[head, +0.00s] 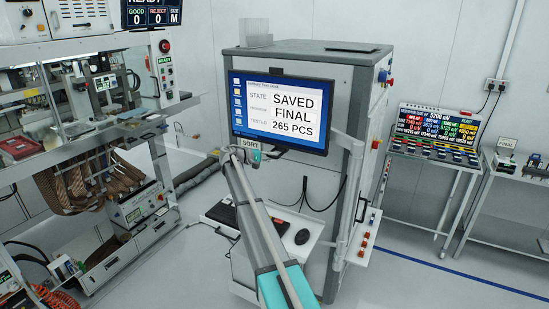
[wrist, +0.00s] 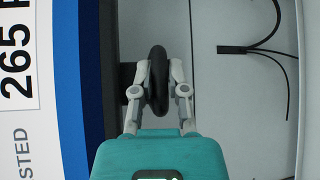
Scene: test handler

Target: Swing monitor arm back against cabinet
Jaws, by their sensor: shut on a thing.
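The monitor (head: 283,112) stands in front of the grey cabinet (head: 345,80); its screen reads SAVED FINAL 265 PCS. A pale monitor arm (head: 347,142) shows at its right, by the cabinet's front corner. My gripper (head: 247,153) is at the monitor's lower left edge. In the wrist view, my gripper (wrist: 159,72) has its two fingers closed on either side of a black rounded handle (wrist: 158,85) beside the monitor's dark lower edge (wrist: 90,80). The monitor's back is hidden.
Below the monitor, a shelf holds a dark keyboard (head: 236,218) and a mouse (head: 302,237). Black cables (wrist: 262,48) hang on the cabinet front. A machine bench (head: 80,130) stands at left, a table with displays (head: 437,135) at right. Floor is clear at lower right.

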